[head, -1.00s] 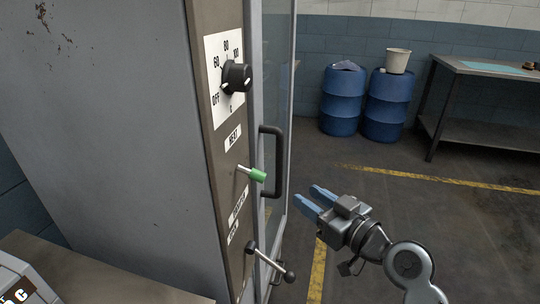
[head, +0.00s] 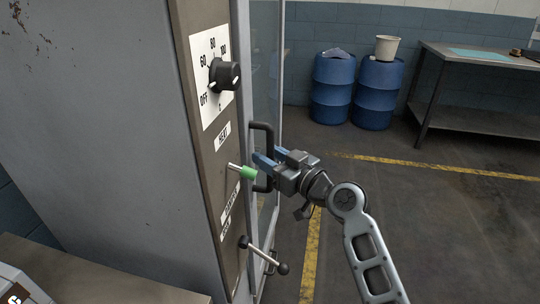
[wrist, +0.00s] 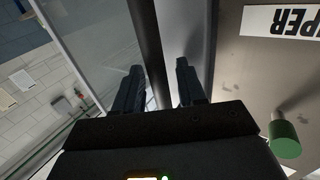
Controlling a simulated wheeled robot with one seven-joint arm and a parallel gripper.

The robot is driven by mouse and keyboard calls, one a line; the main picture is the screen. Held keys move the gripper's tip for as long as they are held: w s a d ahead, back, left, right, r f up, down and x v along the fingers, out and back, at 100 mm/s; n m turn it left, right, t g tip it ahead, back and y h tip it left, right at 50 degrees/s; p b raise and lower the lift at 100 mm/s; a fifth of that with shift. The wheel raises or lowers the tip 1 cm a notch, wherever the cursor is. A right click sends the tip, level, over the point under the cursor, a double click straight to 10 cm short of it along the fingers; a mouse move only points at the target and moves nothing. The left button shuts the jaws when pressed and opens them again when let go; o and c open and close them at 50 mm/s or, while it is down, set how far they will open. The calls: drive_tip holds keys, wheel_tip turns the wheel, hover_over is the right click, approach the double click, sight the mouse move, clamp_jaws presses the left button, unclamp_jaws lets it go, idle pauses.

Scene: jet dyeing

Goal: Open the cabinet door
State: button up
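The cabinet (head: 110,120) stands at the left in the head view, with its glazed door (head: 265,60) on its right side, apparently shut. The door's dark upright handle (head: 270,138) is partly hidden by my gripper (head: 262,162). My gripper's two blue fingers reach to the middle of the handle. In the wrist view the fingers of my gripper (wrist: 158,85) are apart, with the dark handle bar (wrist: 150,45) running between them. Gaps show beside the bar, so the fingers do not look closed on it.
Close left of the handle, the control panel carries a black dial (head: 223,75), a green-tipped lever (head: 246,173) and a ball-ended lever (head: 268,258). Blue barrels (head: 332,88) and a metal table (head: 470,58) stand at the back. The floor to the right is clear.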

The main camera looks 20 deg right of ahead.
clamp_jaws()
idle(0.3)
idle(0.3)
